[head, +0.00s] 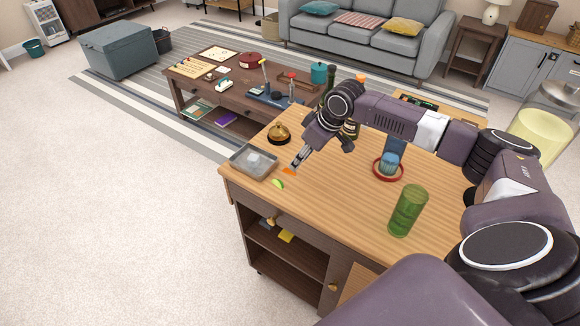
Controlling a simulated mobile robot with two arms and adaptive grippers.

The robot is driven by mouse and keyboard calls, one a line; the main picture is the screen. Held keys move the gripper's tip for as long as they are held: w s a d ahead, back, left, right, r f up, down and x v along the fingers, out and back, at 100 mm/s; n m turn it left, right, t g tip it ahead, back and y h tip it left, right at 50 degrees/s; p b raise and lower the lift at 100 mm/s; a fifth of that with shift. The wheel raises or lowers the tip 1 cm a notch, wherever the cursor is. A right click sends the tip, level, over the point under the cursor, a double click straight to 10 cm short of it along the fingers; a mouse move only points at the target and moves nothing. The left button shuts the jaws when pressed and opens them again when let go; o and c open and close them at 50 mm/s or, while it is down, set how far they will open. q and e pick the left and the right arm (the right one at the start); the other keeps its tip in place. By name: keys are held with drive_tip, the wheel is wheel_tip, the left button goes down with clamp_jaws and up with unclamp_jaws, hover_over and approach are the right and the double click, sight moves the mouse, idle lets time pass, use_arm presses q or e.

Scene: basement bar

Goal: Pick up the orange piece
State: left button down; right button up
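The fingers look close together and partly overlap the piece from this angle. I cannot tell whether they touch or grip it. My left gripper is not in view.
A green lime piece (278,184) lies near the front edge. A brass bell (279,133) stands behind. A green glass (407,210) and a red ring (375,170) stand to the right. The middle counter is clear.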

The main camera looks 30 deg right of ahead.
drive_tip(key=shift+w+a+f, duration=0.2)
drive_tip(key=shift+a+f, duration=0.05)
drive_tip(key=shift+f, duration=0.15)
drive_tip(key=p+x, duration=0.1)
drive_tip(key=x, duration=0.2)
drive_tip(key=shift+w+r, duration=0.1)
drive_tip(key=shift+w, duration=0.05)
drive_tip(key=shift+w+f, duration=0.25)
drive_tip(key=shift+f, duration=0.4)
drive_tip(key=shift+c, duration=0.4)
drive_tip(key=c, duration=0.8)
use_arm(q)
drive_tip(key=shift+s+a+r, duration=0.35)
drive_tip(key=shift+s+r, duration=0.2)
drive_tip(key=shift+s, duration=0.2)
